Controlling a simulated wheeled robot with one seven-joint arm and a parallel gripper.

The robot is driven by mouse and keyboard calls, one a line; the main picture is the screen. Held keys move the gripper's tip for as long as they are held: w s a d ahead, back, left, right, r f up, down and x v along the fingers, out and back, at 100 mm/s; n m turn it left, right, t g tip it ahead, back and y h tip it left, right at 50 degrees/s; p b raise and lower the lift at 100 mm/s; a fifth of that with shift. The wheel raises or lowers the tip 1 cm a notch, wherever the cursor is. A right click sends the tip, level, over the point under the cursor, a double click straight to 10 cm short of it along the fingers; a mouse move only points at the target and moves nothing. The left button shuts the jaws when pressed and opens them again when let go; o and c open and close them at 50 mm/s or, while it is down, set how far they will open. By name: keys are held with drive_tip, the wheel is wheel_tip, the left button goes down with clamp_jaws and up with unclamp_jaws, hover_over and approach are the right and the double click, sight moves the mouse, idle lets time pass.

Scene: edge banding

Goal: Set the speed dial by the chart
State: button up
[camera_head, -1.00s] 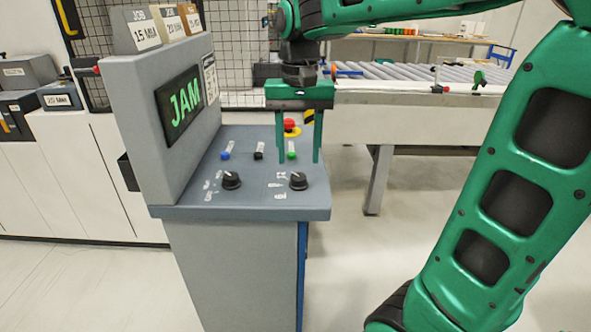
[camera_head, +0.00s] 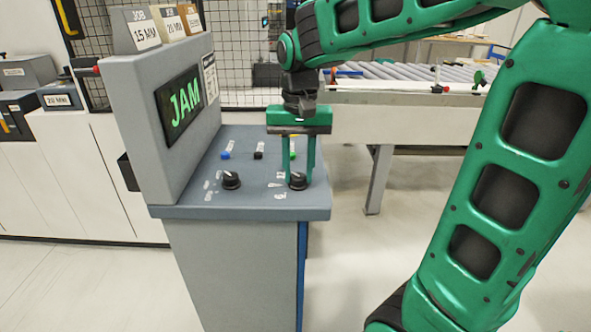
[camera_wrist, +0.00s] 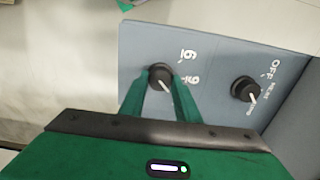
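The speed dial (camera_head: 298,181) is the right black knob on the grey console's sloped top. It also shows in the wrist view (camera_wrist: 160,76), with markings such as 6 and 9 beside it and its white pointer line toward the lower right. My gripper (camera_head: 298,178) points down over this dial, with one finger on each side. The fingers look pressed against its sides, and they partly cover it. A white chart (camera_head: 210,80) is fixed right of the screen (camera_head: 180,102), which reads JAM in green. The chart's print is too small to read.
A second black knob (camera_head: 231,180), marked OFF and HEAT in the wrist view (camera_wrist: 245,89), stands to the left. Blue (camera_head: 225,156), black and green switches lie behind the dials. Labelled blocks (camera_head: 143,30) stand on the panel top. A roller conveyor (camera_head: 420,72) lies behind.

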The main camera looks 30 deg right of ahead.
drive_tip(key=shift+n, duration=0.4)
drive_tip(key=n, duration=0.3)
drive_tip(key=shift+n, duration=2.5)
drive_tip(key=o, duration=1)
drive_tip(key=shift+o, duration=0.2)
